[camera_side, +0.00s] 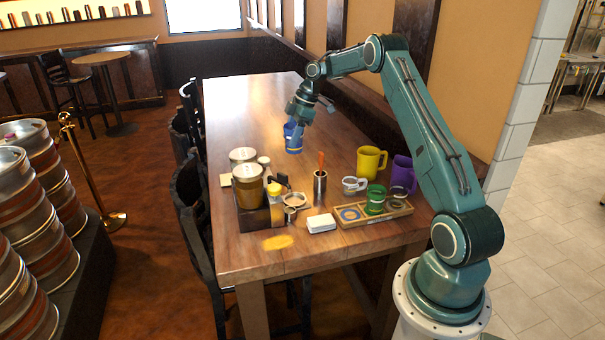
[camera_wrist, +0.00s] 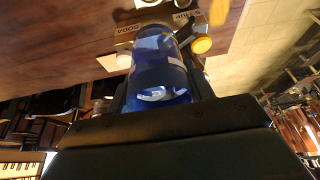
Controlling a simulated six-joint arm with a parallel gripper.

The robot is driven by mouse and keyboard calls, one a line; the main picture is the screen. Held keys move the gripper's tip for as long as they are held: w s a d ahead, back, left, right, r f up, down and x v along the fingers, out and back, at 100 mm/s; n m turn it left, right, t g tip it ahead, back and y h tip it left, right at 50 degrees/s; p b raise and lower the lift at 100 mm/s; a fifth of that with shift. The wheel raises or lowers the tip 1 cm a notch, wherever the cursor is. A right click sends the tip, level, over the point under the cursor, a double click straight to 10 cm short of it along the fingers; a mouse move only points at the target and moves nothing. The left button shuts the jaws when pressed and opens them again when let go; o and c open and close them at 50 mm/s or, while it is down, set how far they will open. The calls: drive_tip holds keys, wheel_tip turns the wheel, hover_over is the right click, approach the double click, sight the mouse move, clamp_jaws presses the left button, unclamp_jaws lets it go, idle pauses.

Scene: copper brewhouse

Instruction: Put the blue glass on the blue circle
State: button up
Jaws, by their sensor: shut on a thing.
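The blue glass (camera_side: 293,142) is in my gripper (camera_side: 294,124), over the middle of the table in the side view. In the wrist view the blue glass (camera_wrist: 158,72) sits between the two fingers, which are shut on it. I cannot tell for sure how high it is above the tabletop. The blue circle (camera_side: 350,214) is on the left end of a wooden tray (camera_side: 372,219) at the near right of the table, well apart from my gripper. The blue circle is bare. A green glass (camera_side: 375,199) stands in the middle of the tray.
The far table is clear.

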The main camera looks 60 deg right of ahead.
idle(0.5)
drive_tip(key=m, duration=0.1)
drive_tip(key=s+m+h, duration=0.1)
drive_tip(key=s+m, duration=0.1)
drive_tip(key=shift+d+r+m+t, duration=0.25)
drive_tip(key=shift+r+m+t, duration=0.05)
drive_tip(key=shift+r, duration=0.1)
drive_tip(key=s+d+m+h, duration=0.1)
drive_tip(key=s+m+h, duration=0.4)
drive_tip(key=s+m, duration=0.9)
drive_tip(key=s, duration=0.4)
drive_tip(key=shift+d+r+m+h, duration=0.15)
drive_tip(key=shift+d+m+h, duration=0.15)
drive_tip(key=shift+s, duration=0.1)
wheel_tip(320, 180, down, 16)
drive_tip(key=shift+f, duration=0.1)
drive_tip(key=shift+f, duration=0.1)
drive_tip(key=shift+f, duration=1.8)
drive_tip(key=shift+f, duration=0.15)
